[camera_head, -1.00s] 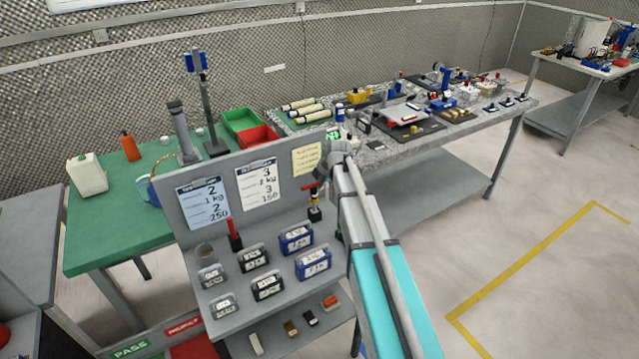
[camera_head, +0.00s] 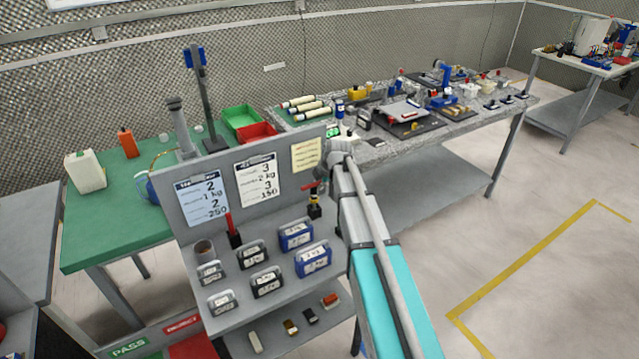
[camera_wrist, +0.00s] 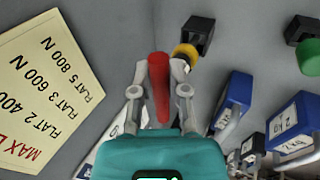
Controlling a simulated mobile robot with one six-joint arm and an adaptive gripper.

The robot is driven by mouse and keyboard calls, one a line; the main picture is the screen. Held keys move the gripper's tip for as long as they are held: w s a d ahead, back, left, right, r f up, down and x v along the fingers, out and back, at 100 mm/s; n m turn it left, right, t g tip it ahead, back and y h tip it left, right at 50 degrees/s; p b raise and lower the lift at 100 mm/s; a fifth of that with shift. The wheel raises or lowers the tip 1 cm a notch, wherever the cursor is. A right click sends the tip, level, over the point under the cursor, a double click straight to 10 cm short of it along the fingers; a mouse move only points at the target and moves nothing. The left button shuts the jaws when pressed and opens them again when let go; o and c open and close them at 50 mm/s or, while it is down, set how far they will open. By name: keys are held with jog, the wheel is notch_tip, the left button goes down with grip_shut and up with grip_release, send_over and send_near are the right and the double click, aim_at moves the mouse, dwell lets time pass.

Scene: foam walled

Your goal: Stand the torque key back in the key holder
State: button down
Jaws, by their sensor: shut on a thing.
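The torque key has a red handle (camera_wrist: 158,85), held between the two fingers of my gripper (camera_wrist: 160,92) in the wrist view. A yellow collar (camera_wrist: 185,52) shows just beyond the handle, against a black holder block (camera_wrist: 200,35). In the head view the red handle (camera_head: 313,186) is above the black block (camera_head: 315,212) at the right of the grey shelf panel, with my gripper (camera_head: 322,180) beside it.
A second black block with a green part (camera_wrist: 308,56) stands to the right in the wrist view. Blue and black labelled weights (camera_head: 297,235) stand in rows on the shelf (camera_head: 232,262). A yellow card (camera_head: 307,154) is on the panel close by.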

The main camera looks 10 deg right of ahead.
jog(key=shift+f+b, duration=0.5)
jog(key=shift+f, duration=0.05)
jog(key=c, duration=0.5)
grip_release()
jog(key=shift+c, duration=0.2)
jog(key=shift+r, duration=0.25)
notch_tip(320, 180, up, 11)
jog(key=p, duration=1.1)
jog(key=shift+s, duration=0.1)
dwell(0.4)
